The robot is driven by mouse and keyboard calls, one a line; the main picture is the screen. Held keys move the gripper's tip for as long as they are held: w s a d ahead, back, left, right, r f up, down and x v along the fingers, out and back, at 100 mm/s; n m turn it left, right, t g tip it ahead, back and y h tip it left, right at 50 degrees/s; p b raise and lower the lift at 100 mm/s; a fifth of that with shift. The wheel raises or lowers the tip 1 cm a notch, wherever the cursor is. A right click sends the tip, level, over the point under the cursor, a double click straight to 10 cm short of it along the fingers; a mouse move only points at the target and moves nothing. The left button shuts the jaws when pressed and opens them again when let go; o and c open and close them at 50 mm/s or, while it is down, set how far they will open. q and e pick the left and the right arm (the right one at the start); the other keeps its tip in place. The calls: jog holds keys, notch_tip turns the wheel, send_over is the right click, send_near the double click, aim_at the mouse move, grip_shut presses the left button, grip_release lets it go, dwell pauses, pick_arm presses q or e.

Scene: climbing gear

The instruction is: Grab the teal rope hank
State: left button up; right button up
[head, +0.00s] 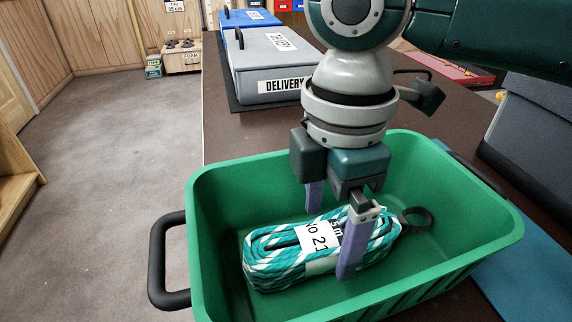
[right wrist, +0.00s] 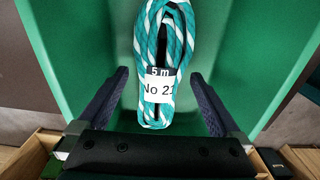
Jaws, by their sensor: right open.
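The teal rope hank (head: 275,265) lies on the floor of a green crate (head: 207,215). It is teal and white, with a white "No 21" label and a dark loop at its right end. My right gripper (head: 332,232) is open above and around it in the head view, one finger on the far side and one in front of the hank. In the right wrist view the hank (right wrist: 165,60) runs up from between the open fingers of the gripper (right wrist: 160,100). I cannot tell whether the fingers touch it. My left gripper is not in view.
The green crate's walls surround the hank, with a black handle (head: 163,262) at the left. Behind it on the brown table (head: 235,135) stand a grey "DELIVERY" box (head: 262,75) and a blue box (head: 235,19). A dark grey box (head: 535,125) stands at the right.

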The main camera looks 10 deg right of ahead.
notch_tip(320, 180, down, 2)
jog(key=shift+f, duration=0.25)
grip_shut()
dwell(0.7)
